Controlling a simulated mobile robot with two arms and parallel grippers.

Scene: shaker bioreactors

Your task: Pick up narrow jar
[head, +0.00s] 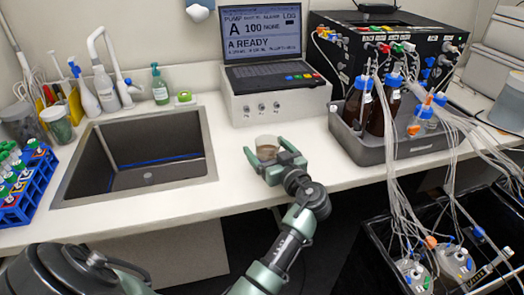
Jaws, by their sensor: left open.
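A small clear jar (266,143) with brownish contents stands on the white counter in front of the laptop box; I take it for the narrow jar. My left gripper (267,155) is open at the jar, with a finger on either side of its lower part. The fingers and palm hide the jar's base, and I cannot tell whether they touch it. My right gripper is not in view.
The sink (138,160) lies left of the jar. A grey tray (395,150) with brown bottles stands to the right, with many tubes hanging down. A laptop (262,45) sits on a box behind. The counter around the jar is clear.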

